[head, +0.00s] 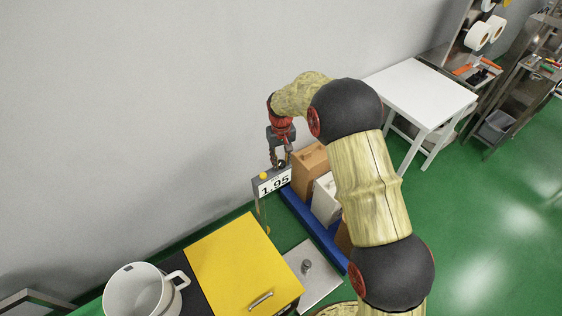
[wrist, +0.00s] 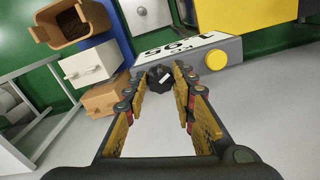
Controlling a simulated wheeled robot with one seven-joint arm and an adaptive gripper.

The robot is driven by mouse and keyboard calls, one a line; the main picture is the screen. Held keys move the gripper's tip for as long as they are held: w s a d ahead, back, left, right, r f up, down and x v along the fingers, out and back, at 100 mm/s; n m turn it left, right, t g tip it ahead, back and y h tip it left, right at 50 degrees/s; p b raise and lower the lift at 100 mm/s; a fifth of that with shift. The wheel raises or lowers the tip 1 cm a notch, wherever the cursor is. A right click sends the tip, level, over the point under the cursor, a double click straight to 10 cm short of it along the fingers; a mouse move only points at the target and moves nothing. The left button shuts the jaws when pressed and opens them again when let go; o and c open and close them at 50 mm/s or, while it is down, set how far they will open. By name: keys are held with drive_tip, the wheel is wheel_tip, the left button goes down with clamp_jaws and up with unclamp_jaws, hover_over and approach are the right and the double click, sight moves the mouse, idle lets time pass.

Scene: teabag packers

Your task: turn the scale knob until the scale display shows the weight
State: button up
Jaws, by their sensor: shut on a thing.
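The scale display (head: 274,184) reads 1.95 in black on a white panel. It also shows upside down in the wrist view (wrist: 180,47). The scale knob (wrist: 159,76) is black and round with a white pointer mark, on the grey scale housing (wrist: 232,50). A yellow round button (wrist: 215,60) sits beside the display. My gripper (head: 281,160) is at the top of the scale, by the wall. In the wrist view its fingertips (wrist: 161,84) are at both sides of the knob, shut on it.
A blue rack (head: 318,234) with brown and white bins stands right of the scale. A yellow lidded box (head: 240,262) and a white mug (head: 138,292) are in front. A metal plate with a small knob (head: 313,277) lies near. A white table (head: 420,90) stands behind.

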sight(281, 163)
drive_tip(key=o, duration=1.2)
drive_tip(key=shift+c, duration=0.2)
wheel_tip(281, 163, up, 12)
idle(0.4)
